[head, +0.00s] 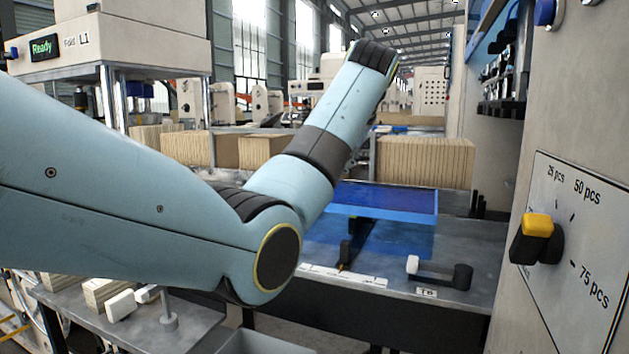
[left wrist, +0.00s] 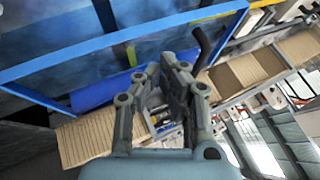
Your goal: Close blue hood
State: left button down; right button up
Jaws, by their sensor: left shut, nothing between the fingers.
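The blue hood (head: 385,198) shows in the head view as a see-through blue panel with a bright blue edge, low over the grey machine table, right of my left arm. My arm covers its left part. In the left wrist view a blue frame (left wrist: 120,42) with a see-through panel crosses the upper left. My left gripper (left wrist: 157,76) is shut and empty, with its fingertips close to the frame's lower edge. I cannot tell whether they touch it. In the head view my left forearm and wrist hide the gripper. My right gripper is in neither view.
A grey panel with a black and yellow knob (head: 537,238) stands close on the right. A small white and black handle (head: 440,272) lies on the table front. Kraft stacks (head: 425,160) stand behind. A box reading "Ready" (head: 110,40) is at upper left.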

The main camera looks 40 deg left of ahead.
pick_arm(q)
jog(key=w+a+f+p, duration=0.1)
jog(key=w+a+f, duration=0.2)
jog(key=a+f, duration=0.1)
jog(key=a, duration=0.1)
jog(key=shift+w+f+p, duration=0.1)
jog(key=shift+w+p, duration=0.3)
jog(key=a, duration=0.1)
jog(key=a+p, duration=0.1)
jog(key=a, duration=0.1)
jog(key=shift+w+a+f, duration=0.1)
jog(key=shift+w+f, duration=0.05)
jog(key=shift+f, duration=0.25)
jog(key=shift+a+f, duration=0.15)
jog(key=shift+a, duration=0.35)
